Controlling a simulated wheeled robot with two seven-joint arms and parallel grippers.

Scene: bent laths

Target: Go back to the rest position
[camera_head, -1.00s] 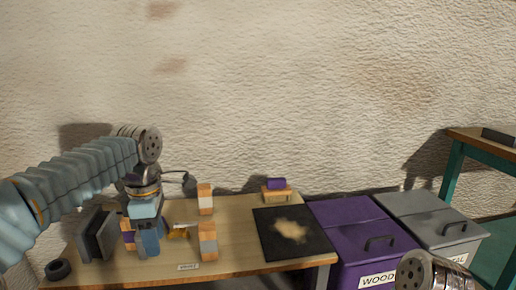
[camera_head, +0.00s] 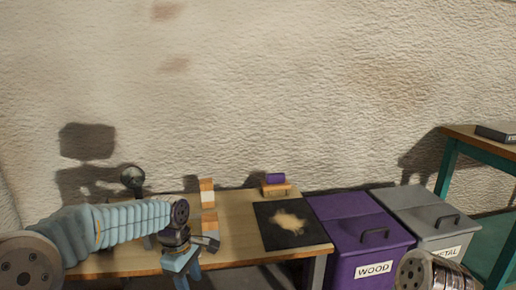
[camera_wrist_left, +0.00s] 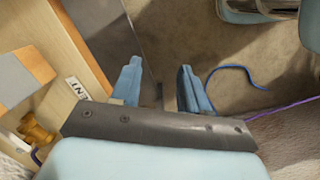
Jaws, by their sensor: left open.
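My left gripper (camera_head: 184,272) is in front of the wooden workbench (camera_head: 235,238), past its front edge. In the left wrist view, its two blue fingers (camera_wrist_left: 160,92) are apart with nothing between them, and bare floor shows beyond. My left arm comes in from the left in the head view and covers the left part of the bench. Of my right arm only a round metal joint shows at the bottom right; the right gripper is out of view.
Orange and white blocks (camera_head: 208,222) stand on the bench beside a black mat (camera_head: 268,240) with a tan pile. A purple roll (camera_head: 275,178) lies on a small wooden stand behind. Purple WOOD bin (camera_head: 345,215) and grey METAL bin (camera_head: 440,205) stand right. A blue cord (camera_wrist_left: 240,72) lies on the floor.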

